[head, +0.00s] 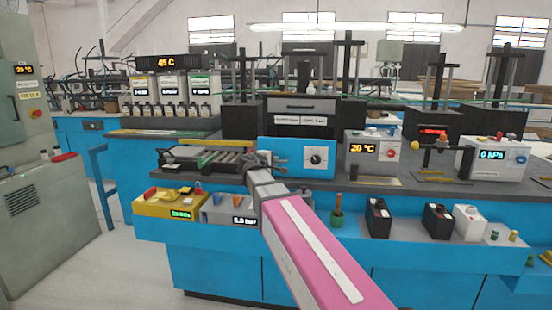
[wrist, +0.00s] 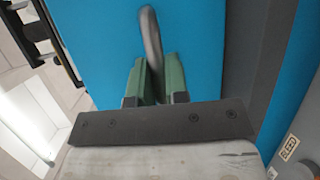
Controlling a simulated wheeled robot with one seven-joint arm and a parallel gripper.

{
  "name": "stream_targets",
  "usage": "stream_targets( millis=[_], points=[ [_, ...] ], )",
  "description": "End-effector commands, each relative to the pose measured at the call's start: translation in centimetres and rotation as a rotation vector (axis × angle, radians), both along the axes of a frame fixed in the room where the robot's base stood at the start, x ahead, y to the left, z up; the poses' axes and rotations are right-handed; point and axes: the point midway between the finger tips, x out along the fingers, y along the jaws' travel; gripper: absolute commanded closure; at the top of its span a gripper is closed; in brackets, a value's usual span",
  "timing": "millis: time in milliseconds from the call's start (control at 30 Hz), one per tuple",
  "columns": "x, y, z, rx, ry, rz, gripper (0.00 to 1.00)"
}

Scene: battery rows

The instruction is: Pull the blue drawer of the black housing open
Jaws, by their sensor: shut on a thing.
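The blue drawer front (head: 290,146) stands upright on the bench in the head view, with a round black-and-white dial on its right part. In the wrist view the blue front (wrist: 205,50) fills the middle, and a grey metal loop handle (wrist: 150,38) stands out from it. My gripper (head: 272,161) reaches the left part of the front in the head view. In the wrist view its green fingers (wrist: 152,82) are shut on the handle. A dark grey strip (wrist: 253,45), perhaps the housing, runs along the right. How far the drawer is out cannot be told.
A grey box (wrist: 303,148) labelled BLEED is close at the lower right in the wrist view. In the head view a 20 °C unit (head: 372,147) stands right of the blue front, and a roller tray (head: 205,160) lies left. Small boxes line the lower front shelf.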

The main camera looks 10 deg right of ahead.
Motion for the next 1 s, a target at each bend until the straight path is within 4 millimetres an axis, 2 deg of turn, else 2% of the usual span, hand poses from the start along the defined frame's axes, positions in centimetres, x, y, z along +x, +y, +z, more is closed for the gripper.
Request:
stream_targets(
  millis=[33, 100, 300, 500, 867, 900, 967, 1000],
  points=[
    [-1.5, 0.2, -0.1, 0.001, 0.002, 0.000, 1.00],
    [-2.6, 0.7, -0.1, 0.001, 0.002, 0.000, 1.00],
    [-4.8, 1.4, -0.1, 0.002, 0.002, -0.001, 1.00],
    [-5.6, 1.8, -0.1, 0.002, 0.002, -0.002, 1.00],
    [-5.7, 1.8, -0.1, 0.002, 0.002, -0.002, 1.00],
    [-5.7, 1.8, -0.1, 0.002, 0.002, -0.002, 0.82],
    [-5.7, 1.8, -0.1, 0.002, 0.002, -0.002, 0.62],
    [-5.7, 1.8, -0.1, 0.002, 0.002, -0.002, 0.60]
  ],
)
